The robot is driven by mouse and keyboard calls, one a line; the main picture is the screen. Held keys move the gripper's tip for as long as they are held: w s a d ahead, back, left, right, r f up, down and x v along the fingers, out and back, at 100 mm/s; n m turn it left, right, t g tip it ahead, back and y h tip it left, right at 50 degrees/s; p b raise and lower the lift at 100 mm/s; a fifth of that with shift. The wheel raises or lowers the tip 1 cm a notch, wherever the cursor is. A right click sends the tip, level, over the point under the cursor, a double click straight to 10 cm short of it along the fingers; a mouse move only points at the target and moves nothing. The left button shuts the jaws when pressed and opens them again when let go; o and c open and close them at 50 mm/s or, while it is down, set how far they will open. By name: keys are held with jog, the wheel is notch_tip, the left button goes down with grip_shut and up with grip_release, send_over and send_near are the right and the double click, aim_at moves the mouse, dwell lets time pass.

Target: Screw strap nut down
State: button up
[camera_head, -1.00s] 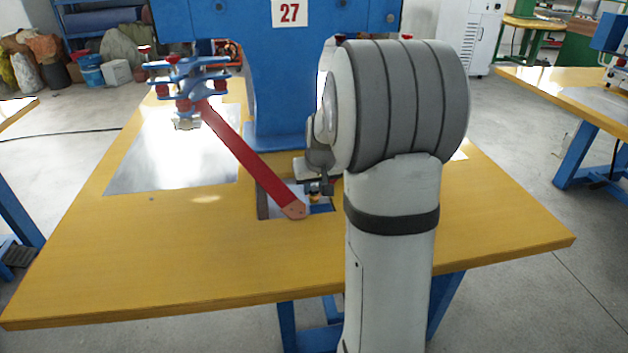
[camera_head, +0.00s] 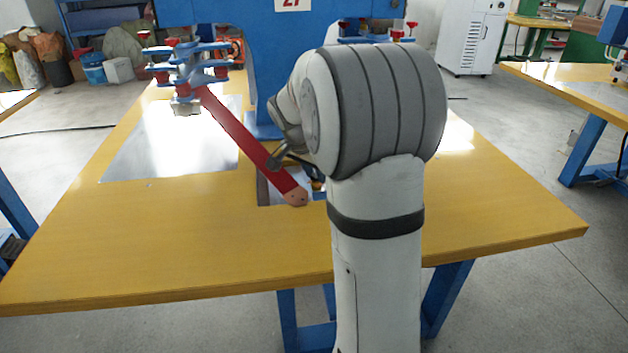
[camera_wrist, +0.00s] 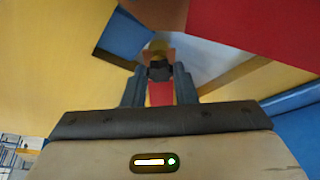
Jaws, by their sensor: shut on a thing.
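My gripper (camera_wrist: 160,75) is shut on a small dark nut (camera_wrist: 160,70) between its two fingertips in the wrist view. A brass-coloured piece (camera_wrist: 157,48) shows just past the nut; I cannot tell whether the nut sits on a thread. A red patch shows between the fingers. In the head view, a red strap (camera_head: 240,136) slants from a blue-and-red clamp head (camera_head: 188,72) down to its tan, holed end (camera_head: 296,198) near the table opening. My arm hides most of the gripper and the nut there.
The blue press frame (camera_head: 262,70) stands behind my arm. The yellow table (camera_head: 150,235) is clear in front and to the left, with a shiny metal sheet (camera_head: 165,150) farther back. Another table (camera_head: 570,85) stands to the right.

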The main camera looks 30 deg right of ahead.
jog(key=m, duration=0.1)
jog(key=m+g, duration=0.1)
jog(key=m, duration=0.2)
jog(key=shift+w+h, duration=0.25)
jog(key=shift+h, duration=0.05)
jog(key=m+g, duration=0.1)
jog(key=m, duration=0.1)
jog(key=shift+m, duration=0.3)
jog(key=o, duration=1)
jog(key=shift+a, duration=0.1)
jog(key=shift+c, duration=0.2)
